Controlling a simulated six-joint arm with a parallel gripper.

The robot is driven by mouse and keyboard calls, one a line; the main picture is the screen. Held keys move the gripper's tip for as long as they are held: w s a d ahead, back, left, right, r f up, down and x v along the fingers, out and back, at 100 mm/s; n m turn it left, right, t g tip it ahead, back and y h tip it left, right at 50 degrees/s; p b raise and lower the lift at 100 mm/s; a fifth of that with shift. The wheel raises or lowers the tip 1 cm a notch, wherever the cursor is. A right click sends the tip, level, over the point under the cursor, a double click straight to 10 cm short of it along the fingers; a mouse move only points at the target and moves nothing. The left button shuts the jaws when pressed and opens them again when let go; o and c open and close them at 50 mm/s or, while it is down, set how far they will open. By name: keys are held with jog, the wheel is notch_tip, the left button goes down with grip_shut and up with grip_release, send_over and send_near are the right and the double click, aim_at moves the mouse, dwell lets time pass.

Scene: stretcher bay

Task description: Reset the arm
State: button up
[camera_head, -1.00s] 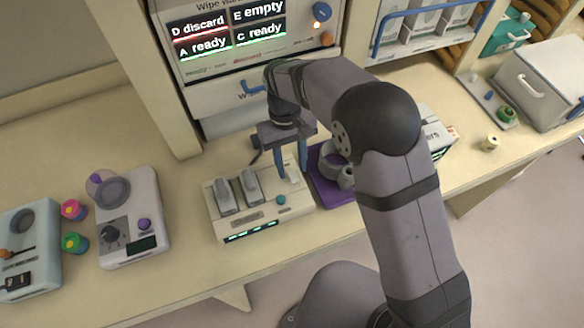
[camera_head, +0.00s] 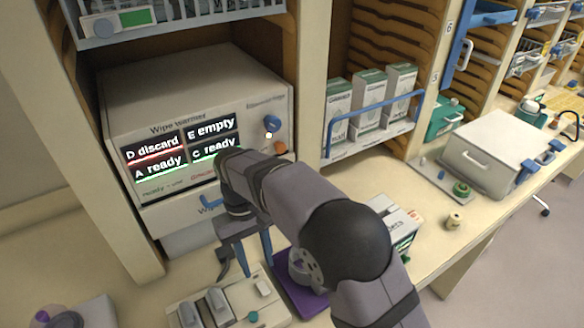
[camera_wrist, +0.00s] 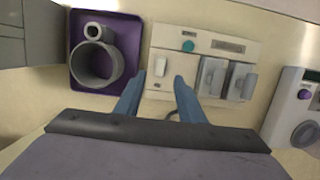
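My arm rises from the lower right, and its gripper (camera_head: 257,262) hangs down in front of the wipe warmer, above the counter. In the wrist view the two blue fingers of my gripper (camera_wrist: 161,98) are spread apart with nothing between them. Beyond the fingertips lies a cream device (camera_wrist: 205,49) with grey and white handset-like pieces; it also shows in the head view (camera_head: 185,312), cut off by the bottom edge. A purple tray (camera_wrist: 75,62) with a grey ring-shaped holder (camera_wrist: 97,63) stands beside it, partly hidden by my arm in the head view.
The wipe warmer (camera_head: 200,100) stands close behind my gripper, its screen reading D discard, E empty, A ready, C ready. A small box (camera_head: 392,222) is right of my arm. A lidded bin (camera_head: 495,150) and a small roll (camera_head: 454,220) stand farther right.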

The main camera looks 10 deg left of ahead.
jog(key=w+d+r+m, duration=0.1)
jog(key=w+d+m, duration=0.2)
jog(key=d, duration=0.9)
jog(key=s+d+f+m, duration=0.1)
jog(key=s+d+m, duration=0.2)
jog(key=d, duration=0.7)
jog(key=s+d+f+m+t+y, duration=0.1)
jog(key=s+d+f+m, duration=0.1)
jog(key=s+d, duration=0.6)
jog(key=d+m, duration=0.1)
jog(key=d, duration=0.2)
jog(key=shift+d+f+t+y, duration=0.15)
jog(key=shift+d+t+y, duration=0.15)
